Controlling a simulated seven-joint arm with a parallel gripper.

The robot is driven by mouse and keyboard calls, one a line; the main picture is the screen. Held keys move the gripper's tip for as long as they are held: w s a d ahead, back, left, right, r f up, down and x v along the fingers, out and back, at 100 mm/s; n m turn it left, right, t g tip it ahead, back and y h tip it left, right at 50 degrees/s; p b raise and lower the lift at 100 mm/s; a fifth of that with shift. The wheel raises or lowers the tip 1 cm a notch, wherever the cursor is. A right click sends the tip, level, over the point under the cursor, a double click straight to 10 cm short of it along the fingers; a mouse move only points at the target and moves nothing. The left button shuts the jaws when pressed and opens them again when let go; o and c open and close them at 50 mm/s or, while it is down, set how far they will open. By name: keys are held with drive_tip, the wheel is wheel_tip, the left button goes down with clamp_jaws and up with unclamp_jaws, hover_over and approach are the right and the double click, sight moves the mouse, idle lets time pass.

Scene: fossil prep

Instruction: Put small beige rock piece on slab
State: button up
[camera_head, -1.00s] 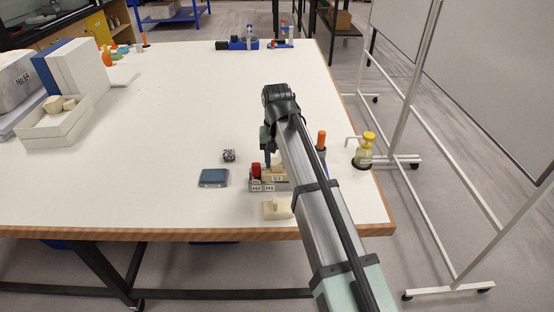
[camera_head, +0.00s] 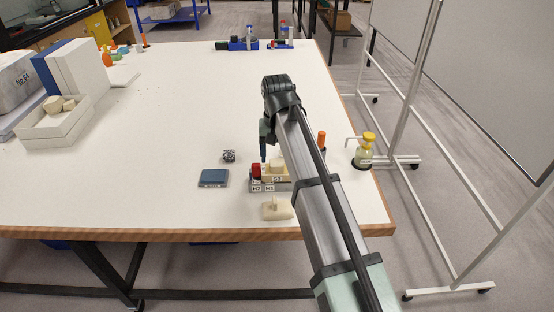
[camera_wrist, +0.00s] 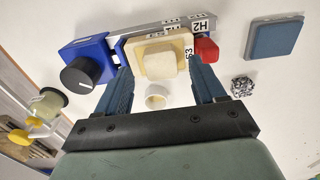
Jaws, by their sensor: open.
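A small beige rock piece (camera_wrist: 160,65) rests on a larger beige slab (camera_wrist: 138,49) marked S3, in the wrist view. In the head view the slab (camera_head: 268,178) lies on a grey holder, with the rock piece (camera_head: 277,165) on top, partly behind my arm. My gripper (camera_wrist: 161,72) is open, with one blue finger on each side of the piece; whether they touch it is unclear. In the head view my gripper (camera_head: 264,153) is just behind the slab, one finger visible.
A red part (camera_wrist: 206,49) sits beside the slab. A blue box with a black knob (camera_wrist: 84,77) is on its other side. The middle of the table is clear.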

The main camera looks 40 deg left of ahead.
sight(277, 163)
wheel_tip(277, 163, up, 10)
drive_tip(key=shift+f, duration=0.25)
idle(0.3)
